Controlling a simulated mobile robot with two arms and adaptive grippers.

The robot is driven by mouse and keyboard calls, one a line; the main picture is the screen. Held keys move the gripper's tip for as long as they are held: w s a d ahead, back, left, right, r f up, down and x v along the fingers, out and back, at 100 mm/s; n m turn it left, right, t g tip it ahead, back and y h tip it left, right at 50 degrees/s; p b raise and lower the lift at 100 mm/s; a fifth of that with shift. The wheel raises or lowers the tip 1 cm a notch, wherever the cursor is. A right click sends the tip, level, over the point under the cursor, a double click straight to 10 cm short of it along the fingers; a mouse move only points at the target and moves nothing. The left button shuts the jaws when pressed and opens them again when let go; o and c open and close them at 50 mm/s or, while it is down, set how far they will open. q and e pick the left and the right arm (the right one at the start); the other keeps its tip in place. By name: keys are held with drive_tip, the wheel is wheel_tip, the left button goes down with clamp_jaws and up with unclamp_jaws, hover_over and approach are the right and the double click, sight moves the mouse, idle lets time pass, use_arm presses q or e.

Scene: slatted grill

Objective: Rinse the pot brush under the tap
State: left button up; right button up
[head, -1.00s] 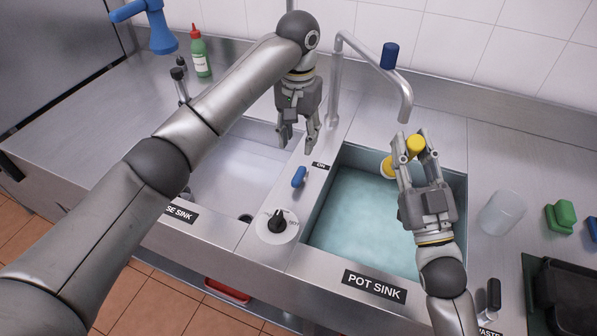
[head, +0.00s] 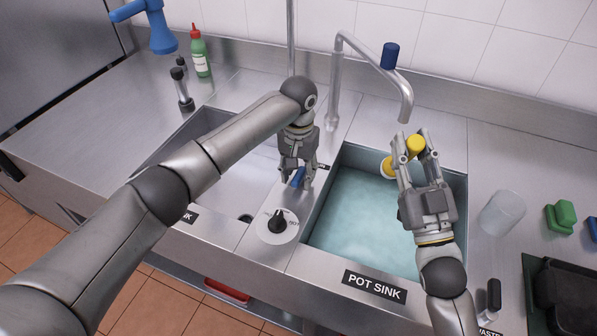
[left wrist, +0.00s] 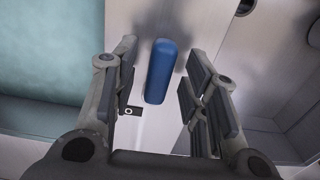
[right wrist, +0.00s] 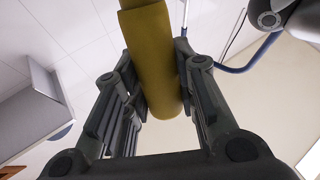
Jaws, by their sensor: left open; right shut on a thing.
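The yellow pot brush (head: 415,145) is held between the fingers of my right gripper (head: 411,142), above the back of the pot sink's water. Its thick yellow handle (right wrist: 152,60) fills the gap in the right wrist view; its bristles are not clear. The metal tap (head: 373,68) arches over the pot sink, its spout end just behind my right gripper. No water stream shows. The blue lever (head: 298,178) is on the strip between the sinks. My left gripper (head: 298,182) is open, its fingers either side of the lever (left wrist: 160,72), with gaps visible in the left wrist view.
The pot sink (head: 316,215) holds cloudy blue-green water. A dial (head: 278,224) sits in front of the lever. A clear cup (head: 502,212), a green sponge-like block (head: 560,216) and a black bin (head: 565,300) are at the right. A green bottle (head: 201,55) stands at the back left.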

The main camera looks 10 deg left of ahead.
use_arm(q)
clamp_jaws()
drive_tip(key=shift+s+d+n, duration=0.1)
drive_tip(key=shift+d+n, duration=0.25)
drive_tip(key=shift+n, duration=0.5)
drive_tip(key=shift+d+n, duration=0.3)
drive_tip(key=shift+n, duration=0.55)
unclamp_jaws()
wheel_tip(320, 180, up, 12)
